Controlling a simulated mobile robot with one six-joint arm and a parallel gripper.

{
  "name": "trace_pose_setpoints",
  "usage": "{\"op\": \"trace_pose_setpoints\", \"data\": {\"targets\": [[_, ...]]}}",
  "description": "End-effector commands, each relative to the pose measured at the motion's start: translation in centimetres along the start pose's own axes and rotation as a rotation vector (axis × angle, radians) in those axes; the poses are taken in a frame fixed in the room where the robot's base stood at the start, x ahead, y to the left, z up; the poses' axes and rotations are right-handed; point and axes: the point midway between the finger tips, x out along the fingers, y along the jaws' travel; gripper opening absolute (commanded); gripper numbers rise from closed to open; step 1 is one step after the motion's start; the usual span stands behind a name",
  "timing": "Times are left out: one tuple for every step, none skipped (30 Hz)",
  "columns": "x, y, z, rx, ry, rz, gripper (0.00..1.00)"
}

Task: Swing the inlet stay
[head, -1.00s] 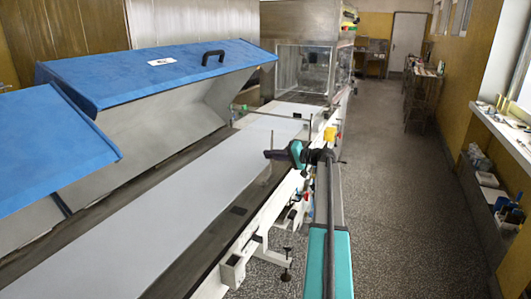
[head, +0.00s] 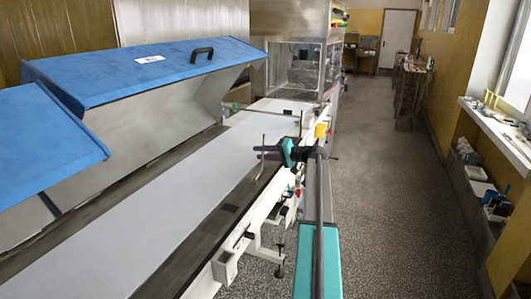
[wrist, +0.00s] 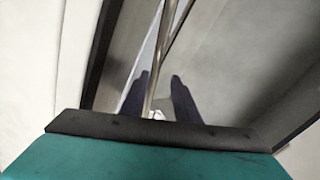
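A thin metal rod, which I take for the inlet stay (head: 263,141), stands roughly upright beside the conveyor belt in the head view. In the wrist view the rod (wrist: 163,40) runs from the top edge down between my two dark fingers. My gripper (head: 262,151) reaches left over the belt's near side at the rod. In the wrist view my gripper (wrist: 161,76) is open, with the rod nearer the left finger and a gap on the right. Whether a finger touches the rod cannot be told. The rod's lower end is unclear.
The pale conveyor belt (head: 170,215) runs back to a steel machine with clear panels (head: 297,68). Blue-topped hoods (head: 130,68) stand raised on the left. A crossbar on a post (head: 301,122) stands farther back. The aisle floor (head: 385,190) on the right is clear.

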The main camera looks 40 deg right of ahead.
Motion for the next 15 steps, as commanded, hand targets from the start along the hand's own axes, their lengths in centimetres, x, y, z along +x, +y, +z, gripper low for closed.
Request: {"op": "trace_pose_setpoints", "data": {"targets": [[0.0, 0.0, 0.0, 0.000, 0.000, 0.000, 0.28], [0.0, 0.0, 0.0, 0.000, 0.000, 0.000, 0.28], [-0.1, 0.0, 0.0, 0.000, 0.000, 0.000, 0.28], [-0.1, 0.0, 0.0, 0.000, -0.001, 0.000, 0.28], [-0.2, 0.0, 0.0, 0.000, -0.001, 0.000, 0.28], [-0.3, 0.0, 0.1, 0.000, -0.001, 0.000, 0.28], [-0.4, 0.0, 0.1, -0.001, -0.001, 0.000, 0.28], [-0.6, 0.0, 0.1, -0.001, -0.001, 0.000, 0.28], [-0.8, 0.1, 0.1, -0.001, -0.001, 0.000, 0.28], [-1.1, 0.1, 0.1, -0.001, 0.000, 0.000, 0.28], [-1.4, 0.1, 0.1, -0.001, 0.000, 0.000, 0.28], [-1.8, 0.1, 0.1, -0.001, 0.000, 0.000, 0.28], [-2.1, 0.1, 0.1, -0.001, 0.001, 0.000, 0.28], [-2.5, 0.1, 0.1, -0.001, 0.001, 0.000, 0.28], [-3.0, 0.1, 0.1, -0.001, 0.001, 0.000, 0.28]]}}
